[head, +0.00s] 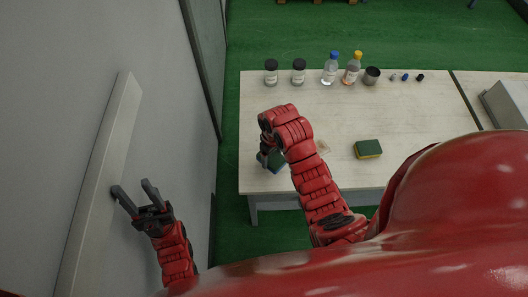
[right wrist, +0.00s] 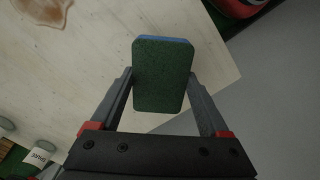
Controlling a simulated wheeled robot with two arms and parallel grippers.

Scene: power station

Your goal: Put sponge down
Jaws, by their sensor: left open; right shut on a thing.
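A blue and green sponge (right wrist: 162,75) is held between the two fingers of my right gripper (right wrist: 161,80), its green face toward the camera. In the head view this sponge (head: 278,161) is partly hidden by my right arm, over the near left part of the table (head: 300,130). I cannot tell whether it touches the tabletop. A second sponge (head: 368,149), green on top and yellow below, lies on the table to the right. My left gripper (head: 137,193) is open and empty, off to the left by the wall.
A brownish stain (head: 322,147) is on the tabletop between the sponges. Dark-lidded jars (head: 271,73), a blue-capped bottle (head: 331,69), a yellow-capped bottle (head: 352,68) and a dark metal cup (head: 371,76) stand along the back.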

